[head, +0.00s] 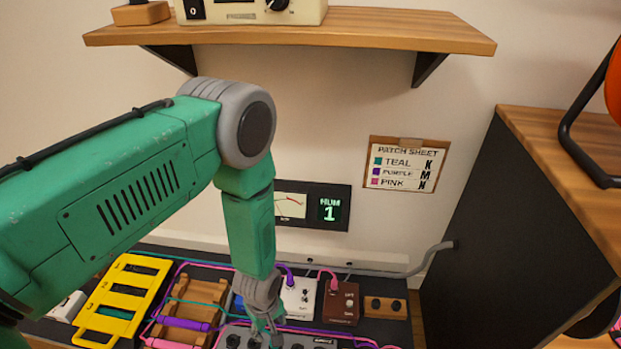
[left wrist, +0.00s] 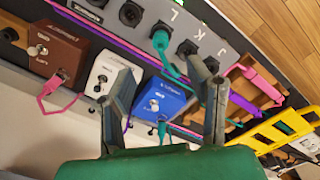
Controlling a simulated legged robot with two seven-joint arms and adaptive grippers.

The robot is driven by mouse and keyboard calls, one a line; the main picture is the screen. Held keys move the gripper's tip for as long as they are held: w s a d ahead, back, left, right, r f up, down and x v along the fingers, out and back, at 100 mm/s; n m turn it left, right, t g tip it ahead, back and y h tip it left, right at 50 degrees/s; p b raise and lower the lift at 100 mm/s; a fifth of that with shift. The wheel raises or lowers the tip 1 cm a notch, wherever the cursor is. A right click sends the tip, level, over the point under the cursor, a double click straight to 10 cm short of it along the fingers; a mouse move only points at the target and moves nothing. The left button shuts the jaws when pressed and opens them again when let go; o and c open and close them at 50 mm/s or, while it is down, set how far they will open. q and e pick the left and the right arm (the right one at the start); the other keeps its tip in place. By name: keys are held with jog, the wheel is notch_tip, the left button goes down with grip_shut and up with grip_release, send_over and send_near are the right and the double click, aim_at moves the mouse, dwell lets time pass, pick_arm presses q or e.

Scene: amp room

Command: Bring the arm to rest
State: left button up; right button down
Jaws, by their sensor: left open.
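My left arm, green with grey joints, comes in from the left in the head view and bends down over the pedal area. Its gripper (head: 266,322) hangs low over the pedals and the grey jack box. In the left wrist view the two fingers of my left gripper (left wrist: 160,72) stand apart with nothing held between them. A blue pedal (left wrist: 165,100) shows behind the gap, with a teal plug at its near side. A teal plug (left wrist: 160,40) sits in a jack of the grey box (left wrist: 150,15), beyond the fingertips. My right gripper is in neither view.
A white pedal (head: 298,298) and a brown pedal (head: 342,303) stand near the gripper, with cables around. A yellow rack (head: 120,300) and a wooden cable rack (head: 190,305) lie left. A shelf (head: 300,27) is above; a black cabinet (head: 480,230) is right. The display (head: 329,209) reads HUM 1.

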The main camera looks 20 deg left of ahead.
pick_arm(q)
jog(key=s+a+r+m, duration=0.2)
jog(key=s+r+m, duration=0.4)
jog(key=s, duration=0.2)
jog(key=s+a+r+m, duration=0.3)
jog(key=s+r+m, duration=0.25)
jog(key=s, duration=0.35)
notch_tip(320, 180, up, 12)
jog(key=p, duration=1.3)
jog(key=shift+w+d+r+m, duration=0.2)
jog(key=shift+w+m, duration=0.1)
jog(key=shift+m, duration=0.15)
